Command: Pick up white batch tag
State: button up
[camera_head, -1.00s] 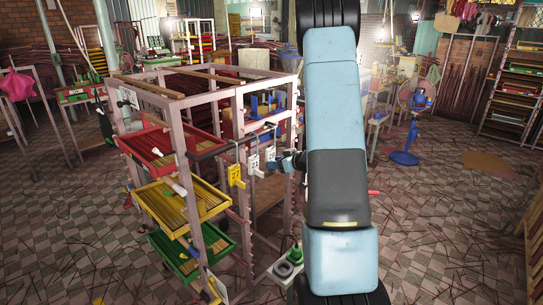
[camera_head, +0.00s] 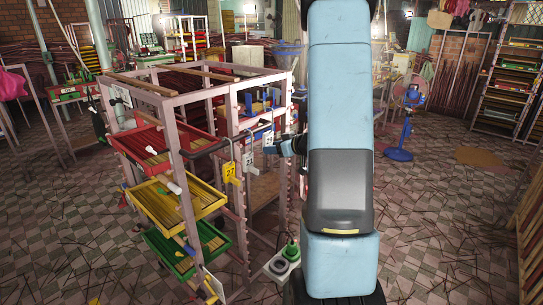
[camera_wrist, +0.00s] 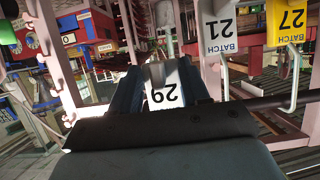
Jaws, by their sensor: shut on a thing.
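A white batch tag marked 29 (camera_wrist: 163,94) sits between the two fingers of my gripper (camera_wrist: 160,82) in the wrist view. My gripper is shut on it. In the head view my gripper (camera_head: 277,147) is at the right end of the row of tags, partly hidden by my arm. A second white tag, marked 21 (camera_wrist: 219,32), hangs beside it in the wrist view and also shows in the head view (camera_head: 248,160). A yellow tag marked 27 (camera_wrist: 287,22) hangs beyond that one; it also shows in the head view (camera_head: 229,173).
The tags hang by a pinkish metal rack (camera_head: 187,195) with a red tray (camera_head: 155,143), a yellow tray (camera_head: 175,203) and a green tray (camera_head: 187,248). A dark rail (camera_wrist: 285,98) runs close by my gripper.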

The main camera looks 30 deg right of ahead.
jog(key=s+r, duration=0.2)
jog(key=r, duration=0.1)
jog(key=shift+s, duration=0.25)
jog(key=s+a+v, duration=0.1)
jog(key=a+v, duration=0.2)
jog(key=v, duration=1.5)
jog(key=shift+s+a+f, duration=0.2)
jog(key=shift+s, duration=0.1)
dwell(0.5)
jog(key=shift+s, duration=0.1)
dwell(0.5)
